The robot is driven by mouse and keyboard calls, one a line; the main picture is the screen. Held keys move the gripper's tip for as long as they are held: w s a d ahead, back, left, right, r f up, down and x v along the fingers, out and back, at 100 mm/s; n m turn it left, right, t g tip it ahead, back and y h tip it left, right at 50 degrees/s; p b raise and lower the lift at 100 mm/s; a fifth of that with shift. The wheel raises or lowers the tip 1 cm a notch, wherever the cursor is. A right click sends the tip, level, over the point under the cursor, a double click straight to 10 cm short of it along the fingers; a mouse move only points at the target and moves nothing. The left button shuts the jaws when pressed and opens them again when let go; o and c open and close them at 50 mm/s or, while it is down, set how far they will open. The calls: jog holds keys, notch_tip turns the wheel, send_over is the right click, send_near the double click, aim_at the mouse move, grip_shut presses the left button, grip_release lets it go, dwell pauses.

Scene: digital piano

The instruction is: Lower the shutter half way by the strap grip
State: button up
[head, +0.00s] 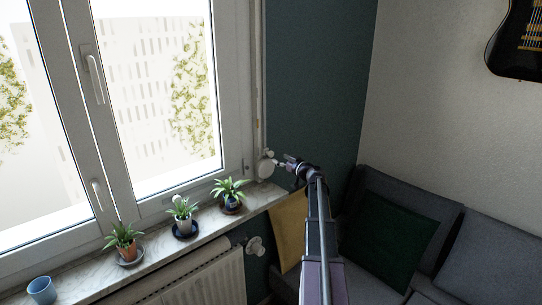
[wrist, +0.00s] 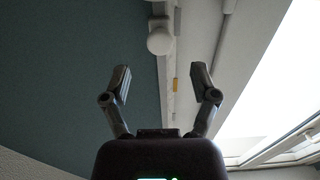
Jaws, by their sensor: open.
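The window's shutter strap (head: 262,80) runs as a pale vertical band down the right side of the window frame. At its lower end is a white rounded piece (head: 265,168); I cannot tell whether this is the strap grip or the winder. My gripper (head: 283,163) is just right of it in the head view. In the wrist view my gripper (wrist: 162,80) is open and empty, its fingers spread. The white rounded piece (wrist: 160,40) shows beyond the fingertips, apart from them. A small yellow mark (wrist: 175,85) sits on the pale band there. No lowered shutter shows.
Potted plants (head: 183,213) and a blue cup (head: 42,289) stand on the marble sill (head: 155,254). A radiator (head: 205,283) is below. A grey sofa (head: 458,250) is at the right.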

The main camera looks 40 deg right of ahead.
aim_at(272, 154)
jog(key=w, duration=0.6)
jog(key=shift+w+a, duration=0.2)
jog(key=shift+a, duration=0.05)
jog(key=shift+c, duration=0.2)
grip_shut()
